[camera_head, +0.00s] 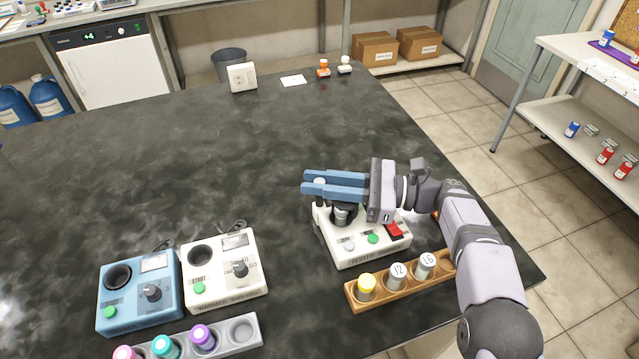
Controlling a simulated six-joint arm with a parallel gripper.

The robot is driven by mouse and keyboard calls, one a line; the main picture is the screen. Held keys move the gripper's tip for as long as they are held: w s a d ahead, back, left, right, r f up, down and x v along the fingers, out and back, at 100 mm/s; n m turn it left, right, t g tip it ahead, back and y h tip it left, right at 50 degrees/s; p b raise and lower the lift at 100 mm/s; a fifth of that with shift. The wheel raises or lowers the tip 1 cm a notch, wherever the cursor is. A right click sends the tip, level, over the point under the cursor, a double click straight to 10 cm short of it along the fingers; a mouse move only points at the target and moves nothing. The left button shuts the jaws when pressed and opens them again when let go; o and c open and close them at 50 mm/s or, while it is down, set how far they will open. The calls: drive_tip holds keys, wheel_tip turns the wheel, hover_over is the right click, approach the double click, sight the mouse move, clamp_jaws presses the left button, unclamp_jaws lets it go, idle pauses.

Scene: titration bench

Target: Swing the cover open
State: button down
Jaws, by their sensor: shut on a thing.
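I cannot tell whether this piece belongs to a cover. No cover can be clearly made out, as my gripper hides much of the tester's top.
A wooden rack (400,287) with several vials stands just in front of the tester. A white device (225,270) and a blue device (138,290) stand at left, behind a grey rack (244,332) with coloured-cap vials. The bench's middle and back left are clear.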

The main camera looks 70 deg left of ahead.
drive_tip(key=shift+r+n+g+h, duration=0.2)
drive_tip(key=shift+n+g+h, duration=0.1)
drive_tip(key=shift+n+h, duration=0.3)
drive_tip(key=c, duration=1.7)
unclamp_jaws()
drive_tip(key=shift+o, duration=0.3)
drive_tip(key=shift+f, duration=0.1)
wheel_tip(320, 180, up, 10)
drive_tip(key=shift+p, duration=1.2)
